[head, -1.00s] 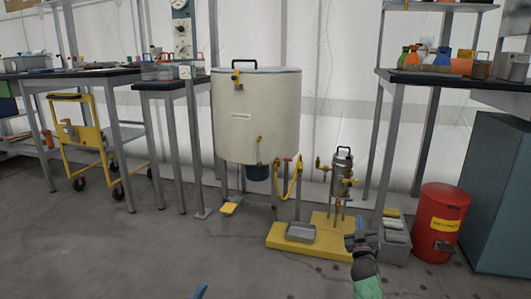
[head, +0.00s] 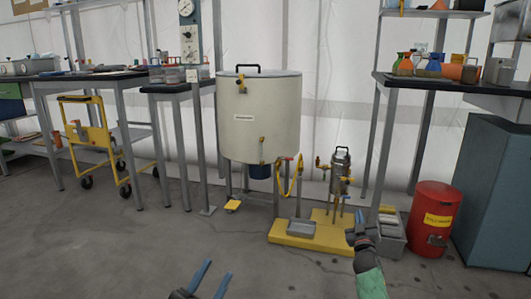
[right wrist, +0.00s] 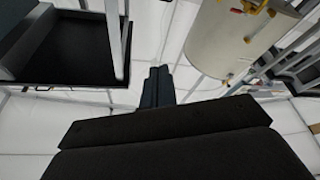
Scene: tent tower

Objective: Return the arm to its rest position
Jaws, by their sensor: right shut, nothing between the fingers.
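My left gripper (head: 208,278) shows at the bottom of the head view, its two blue fingers spread apart with only floor between them. My right gripper (head: 357,234) is shut and empty at the lower right of the head view, with a green sleeve behind it. In that picture it overlaps the edge of the grey tray box. In the right wrist view its closed dark fingers (right wrist: 158,84) point away from the camera. I cannot tell whether it touches anything.
A cream tank (head: 258,115) stands in the middle, a yellow base (head: 295,237) with a small metal vessel (head: 340,170) before it. A red bin (head: 434,218), grey box (head: 391,243) and blue cabinet (head: 492,185) stand right. A yellow cart (head: 88,140) stands left. The front floor is clear.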

